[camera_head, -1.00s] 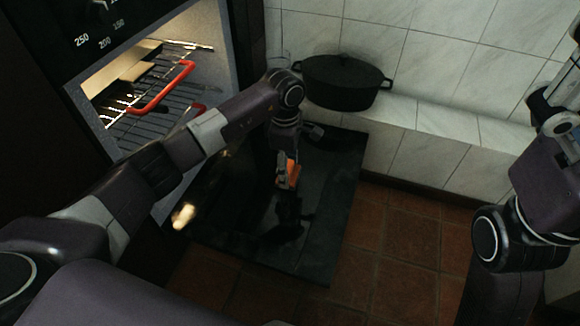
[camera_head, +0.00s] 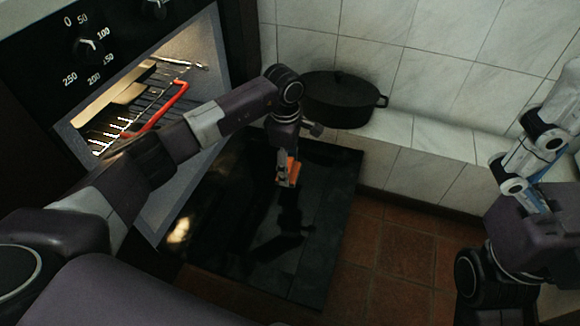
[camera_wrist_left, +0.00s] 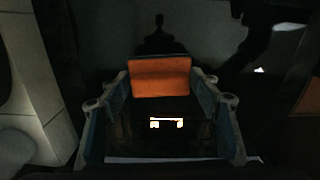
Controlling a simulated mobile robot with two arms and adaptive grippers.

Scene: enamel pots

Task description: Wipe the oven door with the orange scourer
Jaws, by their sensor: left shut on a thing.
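The oven door (camera_head: 262,248) is folded down flat, its black inner face up and glossy. My left gripper (camera_head: 287,178) is over the door's far part, pointing down, and is shut on the orange scourer (camera_head: 293,170). In the left wrist view the scourer (camera_wrist_left: 160,78) sits between the two fingers (camera_wrist_left: 160,100), with the dark glass around it. I cannot tell whether the scourer touches the glass. My right arm is at the right of the head view, but its fingertips are not clearly shown.
The lit oven cavity (camera_head: 207,72) holds wire racks and a red-orange handle (camera_head: 166,108). A black lidded pot (camera_head: 338,103) stands on the tiled ledge (camera_head: 440,141) behind the door. Brown tiled floor (camera_head: 395,250) lies clear to the right of the door.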

